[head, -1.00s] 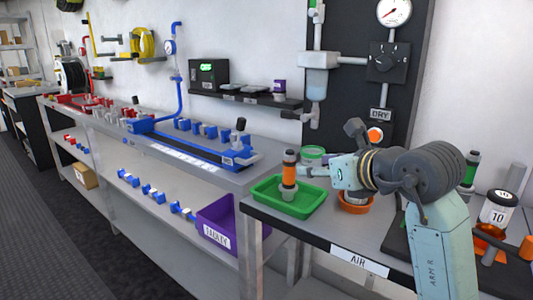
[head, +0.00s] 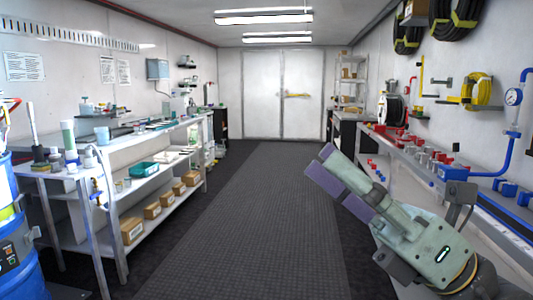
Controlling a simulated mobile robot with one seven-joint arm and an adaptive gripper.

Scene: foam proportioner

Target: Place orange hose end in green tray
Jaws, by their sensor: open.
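My gripper (head: 319,162) is raised over the right side of the aisle in the head view, pointing up and to the left. Its two purple-padded fingers are open and nothing shows between them. The orange hose end and the green tray are both outside this view, so how they stand at this moment cannot be seen.
The dark aisle floor (head: 235,215) is clear up to the white double doors (head: 283,95). A bench on the left holds a teal tray (head: 143,169) and several cardboard boxes. A blue drum (head: 15,235) stands at the near left. The right bench holds red and blue fittings.

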